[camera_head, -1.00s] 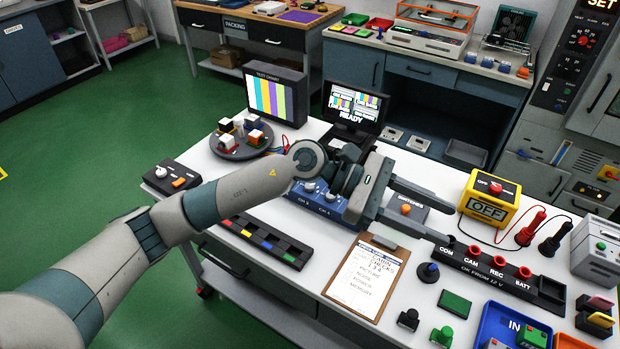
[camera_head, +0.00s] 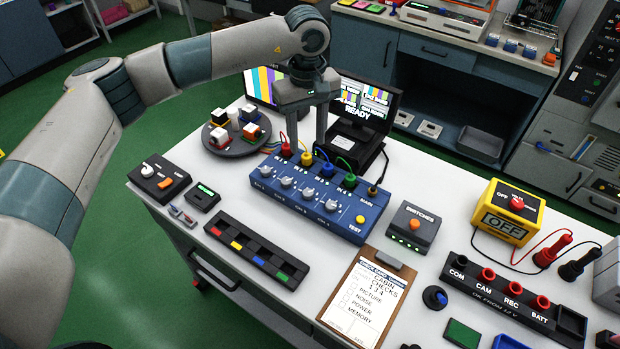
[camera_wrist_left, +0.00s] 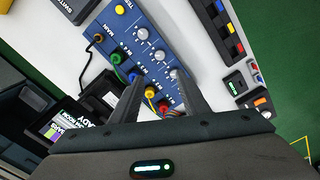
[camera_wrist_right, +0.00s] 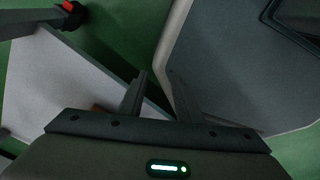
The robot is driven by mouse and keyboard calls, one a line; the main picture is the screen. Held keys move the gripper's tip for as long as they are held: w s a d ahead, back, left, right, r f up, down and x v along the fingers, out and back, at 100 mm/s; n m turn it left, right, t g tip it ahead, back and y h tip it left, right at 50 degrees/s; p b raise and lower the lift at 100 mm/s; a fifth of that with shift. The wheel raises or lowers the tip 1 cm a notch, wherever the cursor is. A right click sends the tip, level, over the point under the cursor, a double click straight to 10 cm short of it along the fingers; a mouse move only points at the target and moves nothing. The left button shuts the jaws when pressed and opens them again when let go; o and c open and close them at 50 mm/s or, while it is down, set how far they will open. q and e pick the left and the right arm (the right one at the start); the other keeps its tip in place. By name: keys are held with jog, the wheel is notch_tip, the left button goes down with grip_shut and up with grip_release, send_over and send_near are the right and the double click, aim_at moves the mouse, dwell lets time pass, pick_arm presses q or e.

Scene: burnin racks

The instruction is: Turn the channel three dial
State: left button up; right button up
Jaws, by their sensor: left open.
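A blue channel box (camera_head: 340,229) stands on the white bench with a row of grey dials along its front. The channel three dial (camera_head: 309,194) is the third from the left. Coloured plugs with cables line the back edge of the box. My left gripper (camera_head: 306,145) is open and empty, its fingers pointing down behind the dials near the red and yellow plugs. It touches no dial that I can see. The left wrist view shows the box (camera_wrist_left: 145,20) beyond the open fingers (camera_wrist_left: 160,85). My right gripper (camera_wrist_right: 155,80) is open and empty, away from the box.
A monitor reading READY (camera_head: 362,105) stands behind the box. A round tray (camera_head: 236,143) with several cubes is at its left. A switch block (camera_head: 413,228) is to the right.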

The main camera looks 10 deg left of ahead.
aim_at(308, 192)
pick_arm(q)
jog(key=f+p, duration=0.7)
jog(key=f, duration=0.9)
jog(key=shift+s+f, duration=0.1)
jog(key=shift+s, duration=0.1)
jog(key=shift+f, duration=0.65)
pick_arm(e)
notch_tip(308, 192, up, 7)
jog(key=s, duration=0.2)
jog(key=shift+s+r, duration=0.15)
pick_arm(q)
jog(key=c, duration=1.1)
jog(key=shift+o, duration=0.2)
